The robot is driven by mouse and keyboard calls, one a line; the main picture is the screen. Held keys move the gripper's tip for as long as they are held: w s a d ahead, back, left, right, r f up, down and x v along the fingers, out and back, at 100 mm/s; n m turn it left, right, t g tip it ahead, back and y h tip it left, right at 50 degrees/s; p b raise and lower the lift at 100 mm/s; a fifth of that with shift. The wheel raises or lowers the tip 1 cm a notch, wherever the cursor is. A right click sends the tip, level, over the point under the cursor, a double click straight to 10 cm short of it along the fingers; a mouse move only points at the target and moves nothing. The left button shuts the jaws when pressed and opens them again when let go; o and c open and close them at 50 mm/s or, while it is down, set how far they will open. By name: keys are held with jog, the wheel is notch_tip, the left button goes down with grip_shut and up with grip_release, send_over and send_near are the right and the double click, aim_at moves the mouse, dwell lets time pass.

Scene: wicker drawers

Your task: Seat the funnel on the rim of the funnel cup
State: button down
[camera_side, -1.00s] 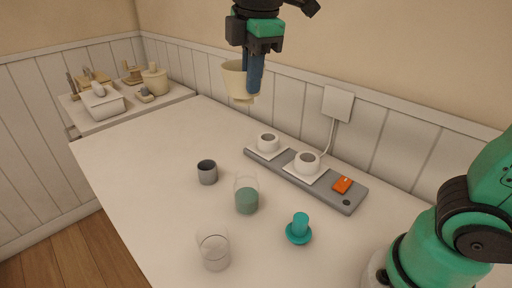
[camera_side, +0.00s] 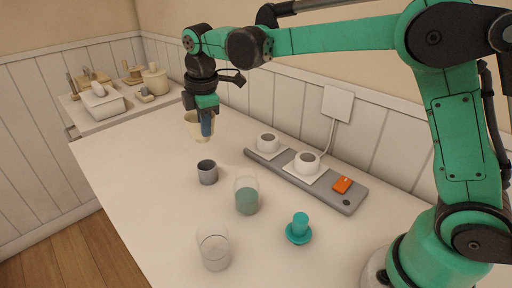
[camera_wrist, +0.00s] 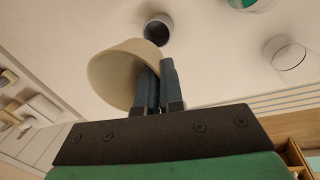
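A cream funnel (camera_side: 194,125), wide at the top and narrow at the bottom, is held in the air above the counter, behind and slightly left of a small grey cup (camera_side: 207,173). My gripper (camera_side: 207,128) points down and is shut on the funnel's side wall. In the wrist view the funnel (camera_wrist: 118,73) sits left of the nearly closed blue fingers (camera_wrist: 157,85). The grey cup (camera_wrist: 158,30), probably the funnel cup, stands upright and open beyond it. The funnel and cup are apart. The funnel's lower end is hidden in the wrist view.
A glass with green liquid (camera_side: 247,200), a clear glass (camera_side: 214,252) and a teal knobbed piece (camera_side: 299,230) stand nearer the front. A grey power strip (camera_side: 329,191) with two white cups lies by the wall. A side counter (camera_side: 150,108) holds kitchenware. The counter's left part is clear.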

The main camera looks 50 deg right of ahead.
jog(key=shift+f, duration=0.25)
jog(key=shift+f, duration=2.75)
jog(key=shift+f, duration=1.35)
jog(key=c, duration=0.9)
grip_release()
jog(key=shift+r, duration=0.1)
jog(key=r, duration=0.3)
jog(key=s+r, duration=0.1)
jog(key=r, duration=0.1)
jog(key=shift+a+r, duration=0.15)
